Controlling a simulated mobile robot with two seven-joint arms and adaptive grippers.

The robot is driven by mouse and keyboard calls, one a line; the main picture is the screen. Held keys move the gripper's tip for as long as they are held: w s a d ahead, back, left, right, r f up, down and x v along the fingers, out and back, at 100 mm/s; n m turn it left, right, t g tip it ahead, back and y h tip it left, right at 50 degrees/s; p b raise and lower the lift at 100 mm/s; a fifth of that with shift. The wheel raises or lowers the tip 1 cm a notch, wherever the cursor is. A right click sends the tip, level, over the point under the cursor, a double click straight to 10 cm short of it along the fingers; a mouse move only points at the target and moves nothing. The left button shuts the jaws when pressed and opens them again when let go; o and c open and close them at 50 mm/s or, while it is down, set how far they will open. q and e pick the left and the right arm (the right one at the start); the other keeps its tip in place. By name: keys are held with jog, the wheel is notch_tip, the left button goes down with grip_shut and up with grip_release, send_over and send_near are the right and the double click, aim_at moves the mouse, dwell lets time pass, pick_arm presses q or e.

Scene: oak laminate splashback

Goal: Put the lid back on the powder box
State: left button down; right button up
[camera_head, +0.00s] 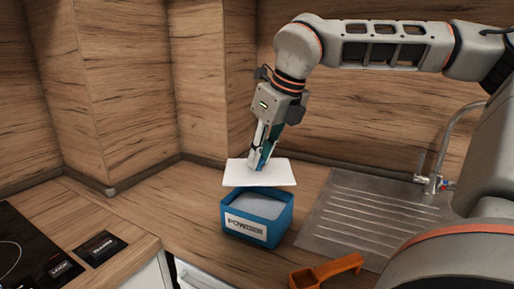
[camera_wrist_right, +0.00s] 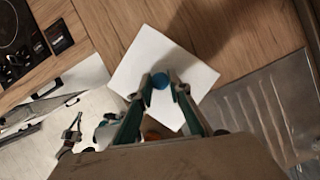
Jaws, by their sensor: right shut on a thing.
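The powder box (camera_head: 257,228) is a blue open-topped box with a "POWDER" label on its front and white powder inside. It stands on the wooden counter. The lid (camera_head: 272,173) is a flat white plate, held roughly level above the back of the box and apart from it. My right gripper (camera_head: 257,166) points down at the lid's middle. In the right wrist view, its two fingers are shut on the lid's round blue knob (camera_wrist_right: 160,80), and the white lid (camera_wrist_right: 150,55) spreads below them. The box is hidden in that view. My left gripper is not in the head view.
An orange scoop (camera_head: 326,271) lies on the counter at the front right of the box. A metal sink drainer (camera_head: 350,215) and tap (camera_head: 435,183) are to the right. A dark hob (camera_head: 30,255) is at the left. Counter left of the box is clear.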

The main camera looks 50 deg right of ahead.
aim_at(263, 173)
jog(key=shift+s+a+f, duration=0.1)
jog(key=shift+a+f, duration=0.1)
jog(key=shift+f, duration=1.05)
jog(key=shift+f+b, duration=0.6)
jog(key=shift+f, duration=1.4)
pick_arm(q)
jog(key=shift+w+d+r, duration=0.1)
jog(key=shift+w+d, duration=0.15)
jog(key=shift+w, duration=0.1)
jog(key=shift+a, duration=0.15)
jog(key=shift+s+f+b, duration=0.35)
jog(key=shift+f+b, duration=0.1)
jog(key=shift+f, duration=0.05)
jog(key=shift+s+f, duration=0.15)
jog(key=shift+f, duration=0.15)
pick_arm(e)
jog(key=shift+f, duration=0.2)
